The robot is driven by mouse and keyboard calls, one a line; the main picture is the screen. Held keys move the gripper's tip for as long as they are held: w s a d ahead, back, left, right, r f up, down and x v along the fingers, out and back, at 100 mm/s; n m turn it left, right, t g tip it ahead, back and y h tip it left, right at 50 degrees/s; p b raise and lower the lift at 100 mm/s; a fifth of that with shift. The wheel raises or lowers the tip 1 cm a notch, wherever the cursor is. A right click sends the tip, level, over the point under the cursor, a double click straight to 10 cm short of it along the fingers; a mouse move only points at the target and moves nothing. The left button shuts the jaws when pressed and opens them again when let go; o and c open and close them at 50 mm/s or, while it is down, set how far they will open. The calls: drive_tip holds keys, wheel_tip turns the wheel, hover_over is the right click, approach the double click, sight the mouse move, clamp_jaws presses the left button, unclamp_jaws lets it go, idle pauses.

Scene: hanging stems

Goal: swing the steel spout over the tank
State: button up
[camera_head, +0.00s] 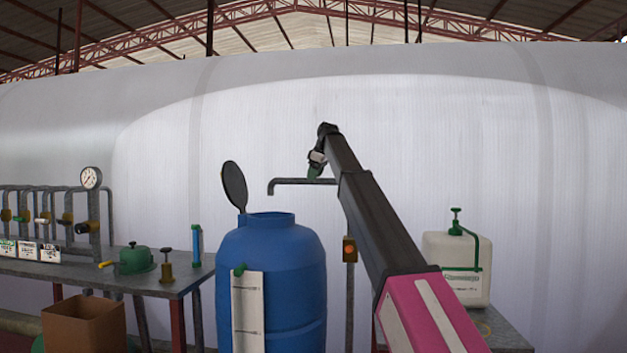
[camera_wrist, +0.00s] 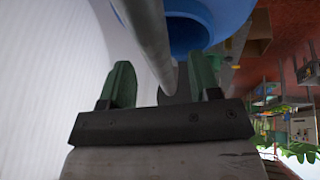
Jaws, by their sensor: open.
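The steel spout (camera_head: 300,181) is a thin grey pipe with a down-turned free end at its left. In the head view that end appears above the mouth of the blue tank (camera_head: 270,275); depth is hard to judge. My gripper (camera_head: 314,174) has green fingers and is at the spout's horizontal run, right of its free end. In the wrist view the spout (camera_wrist: 148,38) runs between the spread fingers of my gripper (camera_wrist: 159,72), with a gap on each side. The blue tank (camera_wrist: 225,15) lies just beyond it, its mouth partly hidden by the spout.
A dark round lid (camera_head: 235,186) stands raised at the tank's left rim. A bench (camera_head: 150,282) with gauge, pipes and valves is at left, a cardboard box (camera_head: 85,323) before it. A white canister (camera_head: 457,262) stands at right. A white wall closes the back.

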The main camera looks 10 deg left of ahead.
drive_tip(key=v, duration=0.8)
